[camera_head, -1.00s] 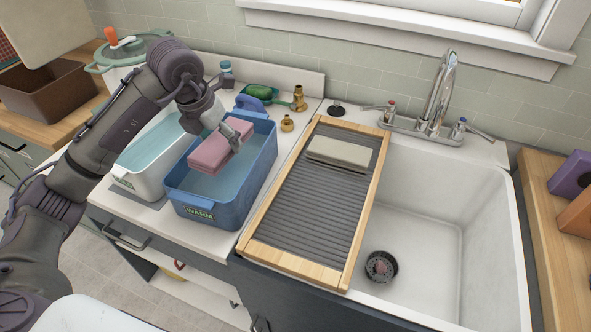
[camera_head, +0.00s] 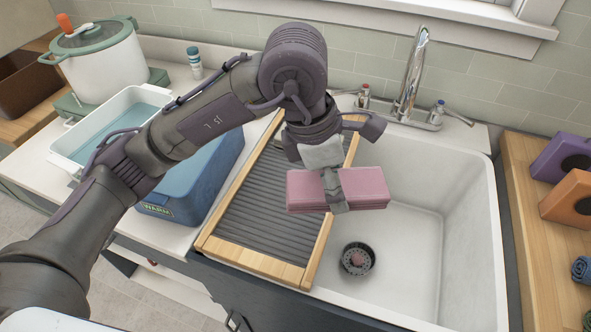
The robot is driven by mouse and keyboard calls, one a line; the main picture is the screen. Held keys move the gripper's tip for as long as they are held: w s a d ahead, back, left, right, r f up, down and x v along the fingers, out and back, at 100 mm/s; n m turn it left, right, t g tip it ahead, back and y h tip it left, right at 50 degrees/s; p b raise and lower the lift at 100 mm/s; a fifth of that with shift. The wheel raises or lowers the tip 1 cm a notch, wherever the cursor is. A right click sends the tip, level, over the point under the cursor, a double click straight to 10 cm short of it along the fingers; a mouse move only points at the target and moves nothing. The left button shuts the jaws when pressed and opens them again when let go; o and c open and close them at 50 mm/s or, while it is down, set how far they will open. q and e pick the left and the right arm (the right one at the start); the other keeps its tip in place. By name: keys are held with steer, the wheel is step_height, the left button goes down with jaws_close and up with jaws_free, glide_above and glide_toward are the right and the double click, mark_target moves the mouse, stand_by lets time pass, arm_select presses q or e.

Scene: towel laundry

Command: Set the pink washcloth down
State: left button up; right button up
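The pink washcloth (camera_head: 364,188) is a folded block. My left gripper (camera_head: 335,195) is shut on its middle, so a part of the cloth shows on each side. The cloth is held over the right rim of the wood-framed washboard (camera_head: 257,203) and the left part of the white sink (camera_head: 412,235). It looks raised above both, though the exact height is hard to tell. My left arm hides the washboard's upper part. My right gripper is not in view.
The blue "WARM" tub (camera_head: 190,178) and a white water basin (camera_head: 110,125) stand left of the washboard. The faucet (camera_head: 412,80) rises behind the sink. A drain strainer (camera_head: 357,259) lies in the sink. Orange and purple blocks sit on the right counter.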

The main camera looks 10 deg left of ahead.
arm_select(q)
steer(key=shift+a+f, duration=0.2)
steer(key=p, duration=0.3)
glide_above(284, 202)
steer(key=f, duration=0.4)
steer(key=a+f, duration=0.1)
steer(key=f, duration=0.1)
steer(key=shift+s+f, duration=0.15)
steer(key=shift+s, duration=0.05)
steer(key=shift+w+f, duration=0.1)
steer(key=shift+f, duration=0.1)
step_height(284, 202, down, 3)
steer(key=shift+f+p, duration=0.15)
steer(key=shift+p, duration=0.4)
steer(key=shift+f, duration=0.25)
